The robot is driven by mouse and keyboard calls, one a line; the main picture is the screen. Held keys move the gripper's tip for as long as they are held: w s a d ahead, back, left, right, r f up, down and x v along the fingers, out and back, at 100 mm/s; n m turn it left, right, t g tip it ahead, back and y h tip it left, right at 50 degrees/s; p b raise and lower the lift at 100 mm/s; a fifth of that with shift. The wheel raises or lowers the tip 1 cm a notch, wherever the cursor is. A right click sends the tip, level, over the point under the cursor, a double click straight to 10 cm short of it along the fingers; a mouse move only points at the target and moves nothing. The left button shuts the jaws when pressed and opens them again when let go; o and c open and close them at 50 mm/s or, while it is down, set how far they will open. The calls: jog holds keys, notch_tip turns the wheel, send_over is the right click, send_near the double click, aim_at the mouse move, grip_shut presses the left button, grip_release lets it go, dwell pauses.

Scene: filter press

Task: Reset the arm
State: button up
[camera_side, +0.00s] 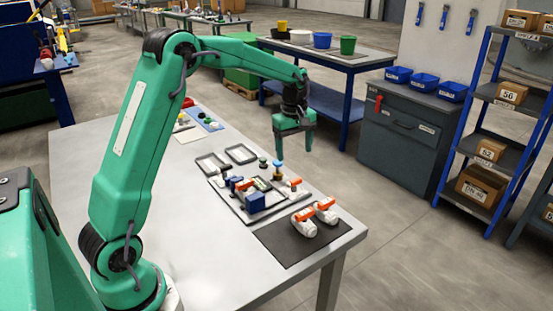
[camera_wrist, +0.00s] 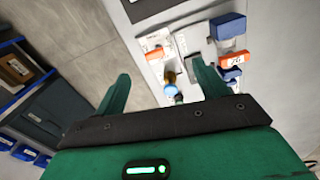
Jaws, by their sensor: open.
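My green arm reaches over the grey table (camera_side: 190,170). My gripper (camera_side: 293,152) hangs above and beyond the table's far edge, fingers pointing down. In the wrist view my gripper (camera_wrist: 161,72) has its two green fingers wide apart, with nothing held between them. A grey tray (camera_side: 236,211) on the table holds a blue block (camera_side: 255,202), orange-handled parts and small pieces. The gripper is clear of all of these. In the wrist view a blue block (camera_wrist: 228,26) and an orange part (camera_wrist: 233,59) show beyond the right finger.
A dark mat (camera_side: 280,246) near the table's right end bears two white valves (camera_side: 303,222) with orange handles. Two small shallow trays (camera_side: 241,154) lie behind the tray. Beyond stand a bench with buckets (camera_side: 348,45), a dark cabinet (camera_side: 402,135) and a blue-framed shelf (camera_side: 477,110).

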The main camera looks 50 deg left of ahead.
jog(key=s+d+r+m+t, duration=0.1)
jog(key=s+d+r+m, duration=0.35)
jog(key=s+r, duration=0.2)
jog(key=s+d+m+t, duration=0.1)
jog(key=s+d+m, duration=0.1)
jog(key=s+m, duration=0.2)
jog(key=s+d+r+m+t, duration=0.1)
jog(key=s+d+m, duration=0.2)
jog(key=s, duration=0.7)
jog(key=s+d+r+m+t, duration=0.1)
jog(key=s+d+m+t, duration=0.1)
jog(key=s+m, duration=0.3)
jog(key=shift+s+d+r, duration=0.15)
jog(key=shift+s+d, duration=0.35)
jog(key=shift+s, duration=0.65)
